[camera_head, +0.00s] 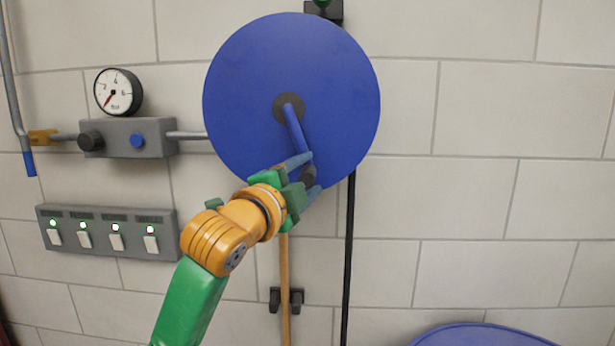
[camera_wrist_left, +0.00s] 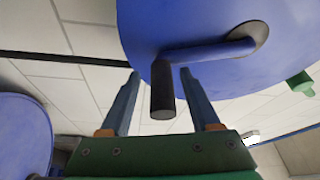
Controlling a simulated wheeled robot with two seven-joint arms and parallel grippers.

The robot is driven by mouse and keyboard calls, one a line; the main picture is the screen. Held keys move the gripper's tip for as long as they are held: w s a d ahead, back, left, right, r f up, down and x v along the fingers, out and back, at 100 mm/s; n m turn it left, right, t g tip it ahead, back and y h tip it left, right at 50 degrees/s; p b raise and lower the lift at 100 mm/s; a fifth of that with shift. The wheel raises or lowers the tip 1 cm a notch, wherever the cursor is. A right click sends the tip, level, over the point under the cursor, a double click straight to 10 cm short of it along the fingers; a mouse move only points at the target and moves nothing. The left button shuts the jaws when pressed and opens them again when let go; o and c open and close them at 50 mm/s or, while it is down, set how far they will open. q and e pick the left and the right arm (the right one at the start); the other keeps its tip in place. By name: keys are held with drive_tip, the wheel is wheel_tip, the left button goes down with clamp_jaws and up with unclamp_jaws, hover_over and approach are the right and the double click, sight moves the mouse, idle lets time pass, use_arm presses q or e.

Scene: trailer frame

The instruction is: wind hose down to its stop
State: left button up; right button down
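The blue hose reel (camera_head: 245,80) is a large disc on the wall; it also fills the top of the left wrist view (camera_wrist_left: 190,20). Its blue crank arm (camera_head: 293,128) points down and slightly right from the dark hub (camera_head: 286,107). The dark crank grip (camera_wrist_left: 162,90) sticks out at the crank's end. My left gripper (camera_head: 305,175) is at this grip, with one finger on each side. In the left wrist view gaps show between both fingers and the grip. The black hose (camera_head: 349,260) hangs straight down from the reel's right side; its lower end is out of view. My right gripper is not in view.
A pressure gauge (camera_head: 118,92) and a grey valve box (camera_head: 127,137) with a pipe are left of the reel. Below is a switch panel (camera_head: 107,232) with green lights. A wooden pole (camera_head: 285,270) stands in a clip. A blue round object (camera_head: 485,336) is lower right.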

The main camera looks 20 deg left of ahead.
use_arm(q)
drive_tip(key=s+b, duration=0.3)
drive_tip(key=s, duration=0.4)
drive_tip(key=shift+a+f, duration=0.3)
drive_tip(key=shift+a, duration=0.1)
drive_tip(key=shift+f, duration=0.1)
